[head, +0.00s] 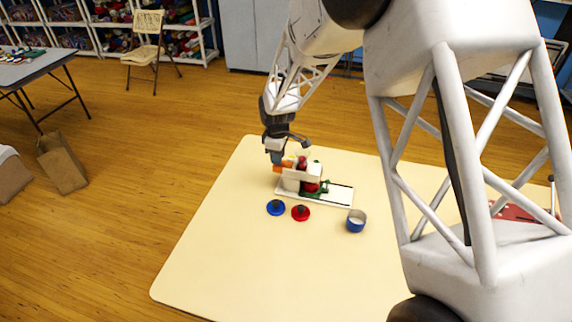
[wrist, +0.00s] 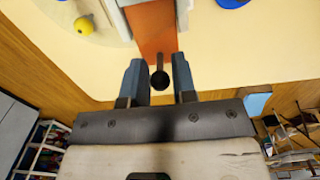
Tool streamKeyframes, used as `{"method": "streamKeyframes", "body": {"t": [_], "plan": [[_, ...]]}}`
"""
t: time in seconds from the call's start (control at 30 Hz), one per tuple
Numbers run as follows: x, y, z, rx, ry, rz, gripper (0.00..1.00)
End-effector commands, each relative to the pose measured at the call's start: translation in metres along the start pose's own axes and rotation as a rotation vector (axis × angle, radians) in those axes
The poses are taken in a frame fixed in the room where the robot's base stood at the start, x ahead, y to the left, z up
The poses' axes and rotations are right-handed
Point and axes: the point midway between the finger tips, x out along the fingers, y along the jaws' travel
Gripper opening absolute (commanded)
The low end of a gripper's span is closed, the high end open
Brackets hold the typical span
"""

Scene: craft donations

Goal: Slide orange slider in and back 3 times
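The orange slider (head: 278,169) sticks out of the left side of a small white-and-green device (head: 289,184) on the table. In the wrist view the orange slider (wrist: 150,28) runs up to the device at the top edge, and a dark round-ended knob (wrist: 160,80) is at its near end. My gripper (head: 275,157) is at this outer end of the slider. In the wrist view my gripper's two blue-grey fingers (wrist: 160,72) are apart, one on each side of the knob, with a gap visible. How deep the knob sits between them is hard to tell.
A blue disc (head: 276,208) and a red disc (head: 300,213), each with a dark knob, lie in front of the device. A blue round container (head: 356,221) stands to the right. A yellow ball (wrist: 84,25) shows beside the slider. The table's front is clear.

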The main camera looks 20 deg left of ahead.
Motion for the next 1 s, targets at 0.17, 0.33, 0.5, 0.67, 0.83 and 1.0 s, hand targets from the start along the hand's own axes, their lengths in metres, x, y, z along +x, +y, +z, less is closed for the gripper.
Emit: {"method": "streamKeyframes", "body": {"t": [0.17, 0.33, 0.5, 0.67, 0.83, 1.0], "plan": [[0.000, 0.000, 0.000, 0.000, 0.000, 0.000, 0.00], [0.000, 0.000, 0.001, 0.000, 0.000, 0.000, 0.00], [0.000, 0.000, 0.005, 0.001, 0.000, 0.000, 0.00], [0.000, 0.000, 0.011, 0.001, 0.000, -0.001, 0.00], [0.000, 0.000, 0.017, 0.001, 0.000, -0.001, 0.00], [0.000, 0.000, 0.023, 0.001, 0.000, 0.000, 0.00]]}}
